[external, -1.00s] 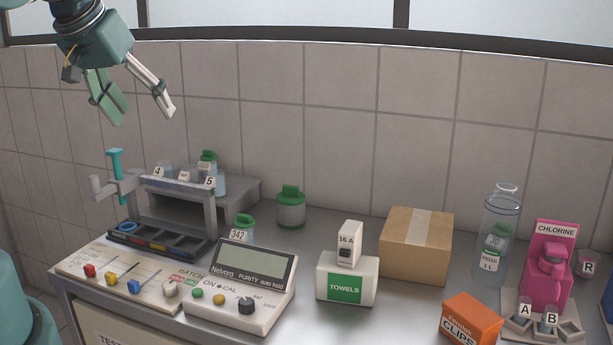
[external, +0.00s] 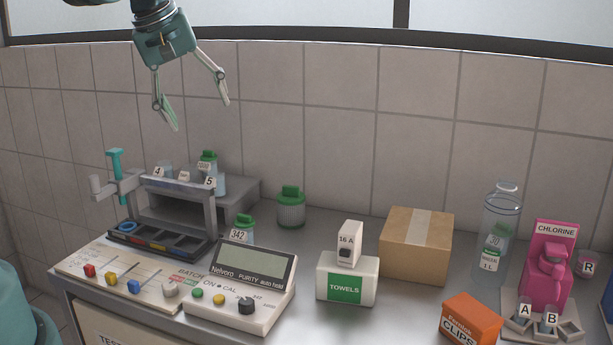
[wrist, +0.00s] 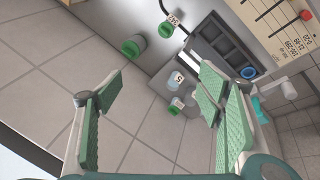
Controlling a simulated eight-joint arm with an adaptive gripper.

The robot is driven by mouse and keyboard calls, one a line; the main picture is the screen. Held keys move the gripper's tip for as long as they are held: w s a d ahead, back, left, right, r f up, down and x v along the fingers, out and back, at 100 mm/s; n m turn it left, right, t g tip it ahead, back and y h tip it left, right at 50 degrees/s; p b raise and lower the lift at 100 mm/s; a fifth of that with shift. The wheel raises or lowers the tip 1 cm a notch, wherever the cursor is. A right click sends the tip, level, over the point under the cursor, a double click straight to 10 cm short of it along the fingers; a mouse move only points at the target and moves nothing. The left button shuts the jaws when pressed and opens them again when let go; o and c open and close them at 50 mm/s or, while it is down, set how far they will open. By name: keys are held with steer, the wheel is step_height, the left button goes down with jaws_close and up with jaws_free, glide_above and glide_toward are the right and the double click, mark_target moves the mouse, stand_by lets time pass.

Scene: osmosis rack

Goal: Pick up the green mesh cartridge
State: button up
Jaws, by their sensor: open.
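The green mesh cartridge, seemingly the grey ribbed cylinder with a green cap (external: 290,208), stands upright on the bench against the tiled wall, right of the grey shelf. In the wrist view it appears to be the green-capped piece (wrist: 134,47) at upper left of centre. My gripper (external: 199,114) is open and empty, high above the rack and shelf, up and left of the cartridge. Its green-padded fingers also show wide apart in the wrist view (wrist: 160,88).
A green-capped bottle marked 342 (external: 243,229) stands in front of the cartridge. The grey rack (external: 180,187) and shelf with bottles lie left. Bench space right of the cartridge is partly clear.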

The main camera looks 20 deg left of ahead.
mark_target(289, 186)
steer(key=w+d+f+n+g+b, duration=0.1)
steer(key=w+d+f+n, duration=0.2)
steer(key=w+f, duration=0.5)
steer(key=w+d+f+n+g+h+b, duration=0.1)
steer(key=w+d+f+n, duration=0.3)
steer(key=w+f, duration=0.3)
steer(key=w+d+f+n+g+h+b, duration=0.1)
steer(key=w+d+f+n+g+b, duration=0.1)
steer(key=w+f, duration=0.6)
steer(key=shift+w+d+f+n, duration=0.15)
steer(key=shift+d+f+n, duration=0.2)
steer(key=shift+f+n, duration=0.3)
steer(key=shift+w+d+f+n, duration=0.15)
steer(key=shift+d+f+n, duration=0.15)
steer(key=shift+f+n, duration=0.35)
steer(key=shift+w+d+f, duration=0.1)
steer(key=shift+w+f, duration=0.05)
steer(key=shift+f, duration=0.15)
steer(key=shift+f, duration=0.1)
steer(key=shift+x, duration=1.2)
steer(key=shift+x, duration=2.6)
steer(key=shift+d, duration=0.15)
steer(key=shift+c, duration=0.5)
